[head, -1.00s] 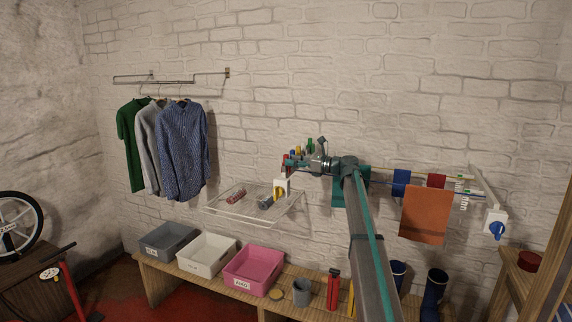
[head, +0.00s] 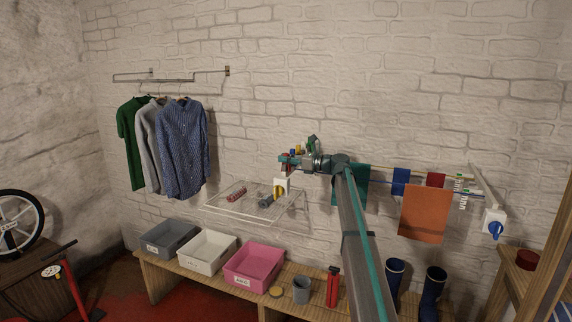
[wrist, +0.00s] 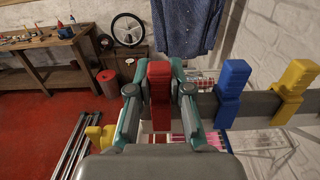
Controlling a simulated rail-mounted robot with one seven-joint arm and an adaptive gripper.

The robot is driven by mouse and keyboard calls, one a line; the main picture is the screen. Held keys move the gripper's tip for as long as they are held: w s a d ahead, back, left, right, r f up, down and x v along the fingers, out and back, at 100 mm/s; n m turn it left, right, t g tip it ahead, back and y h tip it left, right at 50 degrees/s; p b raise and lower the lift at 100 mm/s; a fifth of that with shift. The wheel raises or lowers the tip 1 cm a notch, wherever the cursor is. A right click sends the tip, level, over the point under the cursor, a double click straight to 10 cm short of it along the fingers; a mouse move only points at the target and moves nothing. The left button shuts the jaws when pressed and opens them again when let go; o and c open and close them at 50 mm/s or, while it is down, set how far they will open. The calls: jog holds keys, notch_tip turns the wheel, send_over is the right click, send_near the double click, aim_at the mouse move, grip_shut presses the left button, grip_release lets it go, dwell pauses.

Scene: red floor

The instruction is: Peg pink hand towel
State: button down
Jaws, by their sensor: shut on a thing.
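My gripper (wrist: 160,108) is shut on a red peg (wrist: 159,88), which stands upright between its fingers in the wrist view. In the head view my gripper (head: 290,160) is near the wall, above the wire rack. A blue peg (wrist: 232,88) and a yellow peg (wrist: 295,82) sit on a grey bar just right of the gripper. I cannot make out whether the red peg still touches the bar. No pink hand towel can be clearly made out. An orange towel (head: 425,214) and a teal towel (head: 358,185) hang on the line at right.
A wire rack (head: 225,214) with small rolled items and a white box with a yellow knob (head: 281,188) are below the gripper. A pink crate (head: 253,264), a white crate (head: 205,253) and a grey crate (head: 167,240) stand on the bench. Shirts (head: 183,150) hang at left.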

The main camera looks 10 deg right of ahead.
jog(key=shift+r, duration=0.1)
jog(key=shift+r, duration=0.5)
notch_tip(320, 180, up, 2)
jog(key=shift+b, duration=0.5)
jog(key=s+a+r+b, duration=0.1)
jog(key=s+r+b, duration=0.3)
jog(key=s+r, duration=0.5)
jog(key=s, duration=0.5)
jog(key=shift+a+r, duration=0.25)
jog(key=shift+r, duration=0.15)
jog(key=shift+r, duration=0.1)
jog(key=shift+r+p, duration=1.75)
jog(key=shift+r, duration=0.65)
